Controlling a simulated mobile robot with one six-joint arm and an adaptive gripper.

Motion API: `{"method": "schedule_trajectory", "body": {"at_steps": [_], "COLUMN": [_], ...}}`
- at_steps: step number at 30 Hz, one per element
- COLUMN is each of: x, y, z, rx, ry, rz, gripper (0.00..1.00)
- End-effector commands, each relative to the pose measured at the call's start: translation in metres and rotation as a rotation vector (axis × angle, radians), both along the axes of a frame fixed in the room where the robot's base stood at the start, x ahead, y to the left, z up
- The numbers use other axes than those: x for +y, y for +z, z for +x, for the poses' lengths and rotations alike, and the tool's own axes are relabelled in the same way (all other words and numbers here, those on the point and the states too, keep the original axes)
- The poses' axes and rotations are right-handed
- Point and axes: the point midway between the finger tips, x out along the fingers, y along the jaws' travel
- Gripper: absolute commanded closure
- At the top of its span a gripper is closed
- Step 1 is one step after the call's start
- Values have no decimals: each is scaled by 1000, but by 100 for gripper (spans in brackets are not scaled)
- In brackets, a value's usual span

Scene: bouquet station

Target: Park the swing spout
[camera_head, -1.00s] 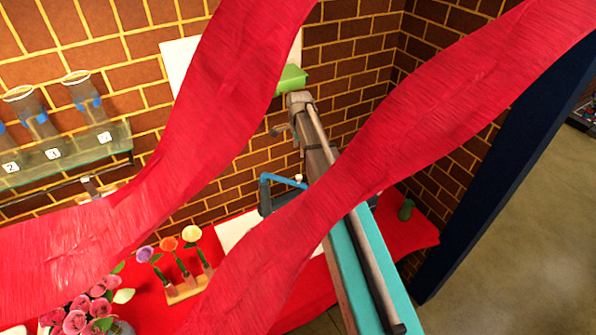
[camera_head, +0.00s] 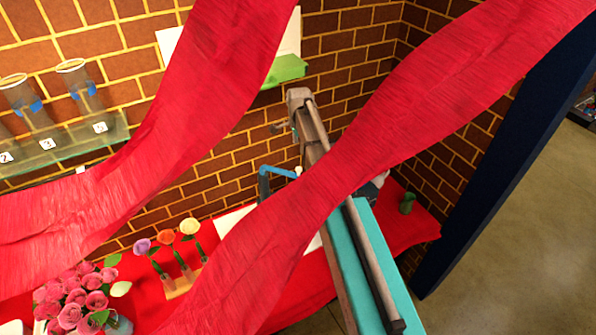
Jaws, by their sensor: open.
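A blue bent bar that looks like the swing spout (camera_head: 278,169) stands near the brick wall, centre of the head view. It has an upright leg at its left and a pale tip at its right; its lower part is partly behind a red ribbon. My brown arm (camera_head: 312,122) rises beside it, to the right of the spout, and passes behind the ribbon. I cannot make out my gripper; it seems hidden behind the ribbon. A small grey fitting (camera_head: 281,127) shows left of my arm, and I cannot tell what it belongs to.
Two wide red ribbons (camera_head: 330,180) cross the view and hide much of it. The red-topped table (camera_head: 405,228) bears a rose bouquet (camera_head: 75,298), several single flowers in a rack (camera_head: 178,283) and a green vase (camera_head: 407,203). Numbered glass containers (camera_head: 75,80) stand on a left shelf.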

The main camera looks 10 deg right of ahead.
Motion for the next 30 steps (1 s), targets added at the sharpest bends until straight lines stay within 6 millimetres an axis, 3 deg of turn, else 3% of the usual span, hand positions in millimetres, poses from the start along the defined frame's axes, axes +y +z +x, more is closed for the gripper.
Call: {"method": "schedule_trajectory", "body": {"at_steps": [30], "x": [1], "y": [-80], "z": [0], "rx": [0], "ry": [1], "rz": [0], "gripper": [30]}}
